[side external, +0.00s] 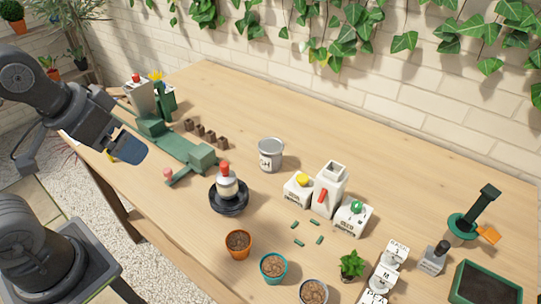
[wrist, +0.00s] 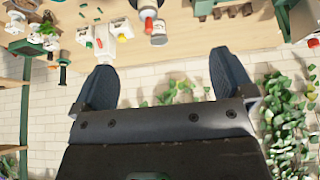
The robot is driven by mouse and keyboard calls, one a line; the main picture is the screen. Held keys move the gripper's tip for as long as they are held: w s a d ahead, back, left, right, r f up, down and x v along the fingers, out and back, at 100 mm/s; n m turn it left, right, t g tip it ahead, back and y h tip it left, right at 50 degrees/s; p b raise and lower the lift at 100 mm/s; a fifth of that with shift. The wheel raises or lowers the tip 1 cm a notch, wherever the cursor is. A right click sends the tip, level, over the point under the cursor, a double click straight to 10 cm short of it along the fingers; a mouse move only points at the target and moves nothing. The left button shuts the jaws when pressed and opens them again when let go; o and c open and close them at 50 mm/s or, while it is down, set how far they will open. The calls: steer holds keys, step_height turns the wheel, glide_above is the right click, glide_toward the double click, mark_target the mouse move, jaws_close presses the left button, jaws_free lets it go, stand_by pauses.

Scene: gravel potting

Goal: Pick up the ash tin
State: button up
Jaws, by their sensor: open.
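The ash tin (side external: 270,155) is a grey metal can with a white label, only part of whose lettering is readable. It stands upright near the middle of the table. In the wrist view it appears as a small grey can (wrist: 159,38) beyond my fingers. My gripper (side external: 130,150) hangs at the left, over the table's left edge, well apart from the tin. In the wrist view my gripper (wrist: 165,66) has its two dark fingers spread wide with nothing between them.
A red-capped bottle (side external: 227,182) stands in a black dish in front of the tin. White containers (side external: 328,190) stand right of it. A green fixture (side external: 178,146) and several brown blocks lie left. Pots (side external: 238,243) line the front. The table's back is clear.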

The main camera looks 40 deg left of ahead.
steer(key=w+r+n, duration=0.1)
steer(key=w+n, duration=0.1)
steer(key=w, duration=0.9)
steer(key=n+g+y, duration=0.2)
steer(key=n, duration=0.3)
glide_above(271, 145)
steer(key=s+d, duration=0.2)
steer(key=s, duration=0.2)
step_height(271, 145, down, 14)
steer(key=shift+y, duration=0.3)
steer(key=x, duration=0.8)
steer(key=shift+w+f, duration=0.1)
steer(key=shift+d+x, duration=0.15)
steer(key=shift+x, duration=1.3)
steer(key=shift+d+x, duration=0.1)
steer(key=shift+x, duration=1.35)
steer(key=shift+w, duration=0.15)
steer(key=shift+c, duration=0.3)
steer(key=shift+d, duration=0.1)
steer(key=c, duration=0.9)
